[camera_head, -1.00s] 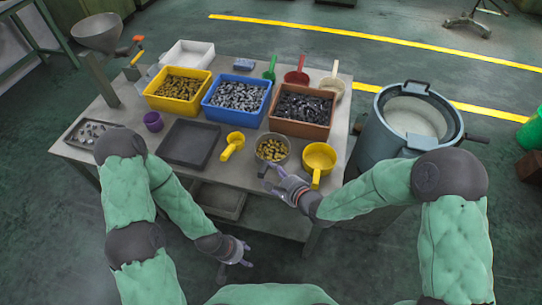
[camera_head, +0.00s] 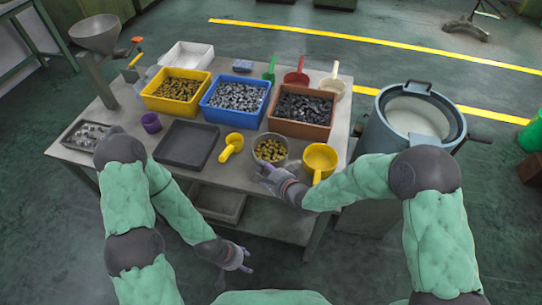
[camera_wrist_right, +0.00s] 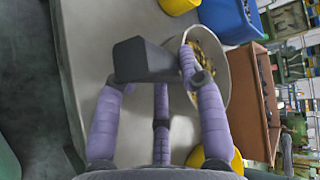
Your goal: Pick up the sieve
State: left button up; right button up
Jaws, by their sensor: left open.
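The sieve, a round grey bowl (camera_head: 282,158) with brass-coloured pieces in it, stands at the front edge of the table. It also shows in the right wrist view (camera_wrist_right: 222,72). Its dark handle (camera_wrist_right: 145,62) lies across the fingers of my right gripper there. My right gripper (camera_head: 262,174) is at the handle side of the sieve, its fingers spread around the handle; whether they grip it is not clear. My left gripper (camera_head: 246,262) is open and empty, low in front of the table.
A yellow scoop (camera_head: 231,147) and a yellow pot (camera_head: 320,158) stand close on either side of the sieve. A dark tray (camera_head: 187,144) lies to the left. Yellow, blue and brown bins (camera_head: 302,127) stand behind. A round machine (camera_head: 413,125) stands right of the table (camera_head: 232,180).

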jog(key=shift+r, duration=0.1)
grip_shut()
jog(key=shift+w+r, duration=0.1)
